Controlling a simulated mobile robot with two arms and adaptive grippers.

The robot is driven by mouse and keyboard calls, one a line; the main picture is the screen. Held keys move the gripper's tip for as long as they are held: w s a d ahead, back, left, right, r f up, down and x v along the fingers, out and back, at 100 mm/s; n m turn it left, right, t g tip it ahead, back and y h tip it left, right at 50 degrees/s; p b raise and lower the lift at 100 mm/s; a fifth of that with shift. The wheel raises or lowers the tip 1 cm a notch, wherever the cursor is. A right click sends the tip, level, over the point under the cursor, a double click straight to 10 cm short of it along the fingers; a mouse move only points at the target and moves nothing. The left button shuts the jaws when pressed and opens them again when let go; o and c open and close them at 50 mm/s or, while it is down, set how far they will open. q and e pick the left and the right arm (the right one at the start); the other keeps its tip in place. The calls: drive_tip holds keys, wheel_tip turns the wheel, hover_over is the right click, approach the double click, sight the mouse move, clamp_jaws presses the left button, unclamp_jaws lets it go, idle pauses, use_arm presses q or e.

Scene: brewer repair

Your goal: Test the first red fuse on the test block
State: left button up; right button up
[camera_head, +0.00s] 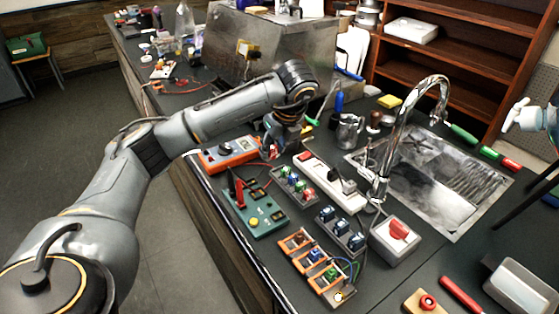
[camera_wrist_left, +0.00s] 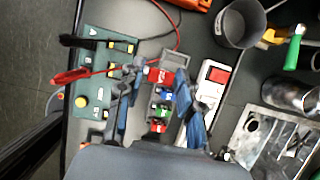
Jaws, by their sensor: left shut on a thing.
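My left gripper (camera_head: 275,142) reaches down over the bench beside the orange multimeter. In the left wrist view its fingers (camera_wrist_left: 158,82) are shut on a red fuse (camera_wrist_left: 160,75), held above the fuse rack. The grey fuse rack (camera_head: 281,181) holds several red, blue and green fuses; it shows below the fingers in the left wrist view. The green test block (camera_head: 240,213) lies to the left of the rack, with a yellow button and red and black probes; it also shows in the left wrist view (camera_wrist_left: 88,88). My right gripper is not clearly in view.
The orange multimeter (camera_head: 226,157) lies behind the test block. A white power strip (camera_head: 325,178) is right of the rack. An orange fuse holder (camera_head: 315,266) and dark blocks (camera_head: 340,230) stand in front. The sink (camera_head: 430,180) and tall tap are to the right.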

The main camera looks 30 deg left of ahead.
use_arm(q)
drive_tip(key=s+d+r, duration=0.2)
drive_tip(key=s+r, duration=0.2)
drive_tip(key=s, duration=0.5)
drive_tip(key=w+a+f, duration=0.1)
drive_tip(key=a+f, duration=0.1)
drive_tip(key=w+a+f, duration=0.1)
drive_tip(key=a+f, duration=0.1)
drive_tip(key=w+a+f, duration=0.1)
drive_tip(key=a+f, duration=0.1)
drive_tip(key=f, duration=0.1)
drive_tip(key=shift+w+a+b, duration=0.3)
drive_tip(key=shift+w+a, duration=0.05)
drive_tip(key=shift+d+f, duration=0.1)
drive_tip(key=shift+f, duration=0.2)
drive_tip(key=shift+c, duration=0.5)
drive_tip(key=shift+f+b, duration=0.35)
clamp_jaws()
drive_tip(key=shift+f, duration=0.45)
drive_tip(key=shift+d+b, duration=0.2)
drive_tip(key=shift+b, duration=0.15)
drive_tip(key=shift+f+b, duration=0.75)
drive_tip(key=shift+b, duration=0.7)
idle(1.2)
